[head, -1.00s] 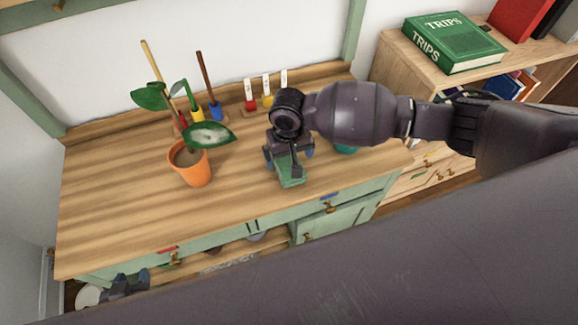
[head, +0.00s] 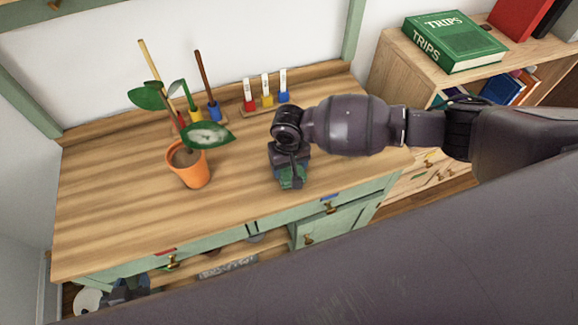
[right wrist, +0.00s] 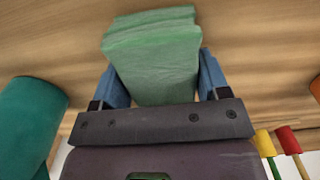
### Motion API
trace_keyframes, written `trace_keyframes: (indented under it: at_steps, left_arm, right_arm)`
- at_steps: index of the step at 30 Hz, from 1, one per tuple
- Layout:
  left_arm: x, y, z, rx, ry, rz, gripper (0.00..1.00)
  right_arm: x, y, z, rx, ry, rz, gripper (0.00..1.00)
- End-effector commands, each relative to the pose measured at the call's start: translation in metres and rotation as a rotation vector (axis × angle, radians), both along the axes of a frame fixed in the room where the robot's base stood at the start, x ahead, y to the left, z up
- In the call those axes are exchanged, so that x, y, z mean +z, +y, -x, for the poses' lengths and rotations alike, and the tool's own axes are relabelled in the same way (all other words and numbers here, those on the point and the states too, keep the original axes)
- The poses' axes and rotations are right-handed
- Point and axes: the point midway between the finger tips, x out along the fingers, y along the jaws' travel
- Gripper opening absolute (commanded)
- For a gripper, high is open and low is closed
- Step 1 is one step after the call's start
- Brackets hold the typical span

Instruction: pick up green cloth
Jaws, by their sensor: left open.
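The green cloth (head: 287,181) is a folded pad near the front of the wooden cabinet top, partly hidden by my right gripper in the head view. My right gripper (head: 289,168) is low over it, its arm coming from the right. In the right wrist view the cloth (right wrist: 155,60) lies between the two blue fingers of my right gripper (right wrist: 160,75), which stand wide apart at its sides. I cannot tell whether they touch it.
An orange pot (head: 188,167) with a leafy plant stands left of the cloth. Behind are a rack of small coloured tools (head: 266,97) and tall sticks. A teal object (right wrist: 25,125) shows beside my right gripper. A bookshelf (head: 440,80) is at the right.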

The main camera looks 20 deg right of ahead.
Motion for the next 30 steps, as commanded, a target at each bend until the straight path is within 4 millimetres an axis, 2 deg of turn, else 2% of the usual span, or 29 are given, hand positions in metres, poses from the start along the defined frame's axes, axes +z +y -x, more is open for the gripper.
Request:
trace_keyframes:
  at_steps: [2,9,14,20,30]
  left_arm:
    - [0.0,0.0,0.0,0.0,0.0,0.0,0.43]
    - [0.001,0.0,0.0,0.0,0.0,0.0,0.43]
    - [0.005,0.0,-0.001,0.0,-0.004,0.0,0.43]
    - [0.015,0.0,-0.003,0.0,-0.011,0.0,0.43]
    - [0.031,0.0,-0.005,0.0,-0.022,0.0,0.43]
  right_arm:
    - [0.0,0.0,0.0,0.0,0.0,0.0,0.46]
    - [0.001,0.0,0.0,0.0,0.0,0.0,0.46]
    - [0.015,0.0,-0.001,0.0,-0.003,-0.002,0.45]
    - [0.056,0.0,-0.001,0.0,-0.005,-0.002,0.45]
    - [0.143,0.0,-0.001,0.0,-0.004,-0.001,0.45]
